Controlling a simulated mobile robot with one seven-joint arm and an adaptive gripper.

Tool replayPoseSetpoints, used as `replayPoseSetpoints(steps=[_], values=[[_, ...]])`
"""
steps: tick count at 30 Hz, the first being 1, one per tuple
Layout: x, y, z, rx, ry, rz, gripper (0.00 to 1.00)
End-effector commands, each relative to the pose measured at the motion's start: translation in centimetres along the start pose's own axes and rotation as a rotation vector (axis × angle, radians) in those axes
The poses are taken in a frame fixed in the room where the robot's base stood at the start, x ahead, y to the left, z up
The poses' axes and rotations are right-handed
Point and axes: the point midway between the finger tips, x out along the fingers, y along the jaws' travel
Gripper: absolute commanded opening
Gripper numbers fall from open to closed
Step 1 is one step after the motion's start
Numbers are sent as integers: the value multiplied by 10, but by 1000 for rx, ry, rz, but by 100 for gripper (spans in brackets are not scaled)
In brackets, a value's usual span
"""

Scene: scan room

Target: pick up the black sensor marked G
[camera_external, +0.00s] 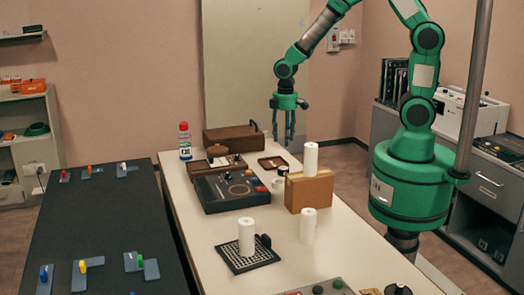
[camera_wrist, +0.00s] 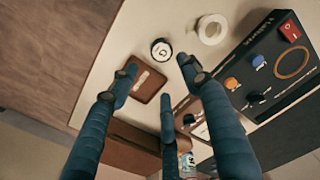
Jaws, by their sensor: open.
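The sensor marked G (camera_wrist: 161,49) is a small round black piece with a white top bearing the letter G. In the wrist view it stands on the pale table, just beyond my fingertips. In the external view a small black piece (camera_external: 283,171), likely the same one, stands by the brown block. My gripper (camera_wrist: 158,76) has blue fingers spread open and empty. It hangs pointing down above the far part of the table in the external view (camera_external: 284,138), clear of the sensor.
A flat brown tray (camera_wrist: 147,84) lies beside the sensor, under my fingers. A white ring (camera_wrist: 211,30) and a black control box (camera_wrist: 262,75) are to the right. A brown case (camera_external: 232,140) is behind.

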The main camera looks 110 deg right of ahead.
Motion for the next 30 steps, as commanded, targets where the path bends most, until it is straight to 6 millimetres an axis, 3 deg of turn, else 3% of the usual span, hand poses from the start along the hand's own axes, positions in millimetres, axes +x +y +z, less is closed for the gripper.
replayPoseSetpoints(steps=[7,18,30], values=[[19,-1,1,0,-3,-1,48],[73,-1,1,0,-3,-1,48],[85,0,0,0,0,0,48]])
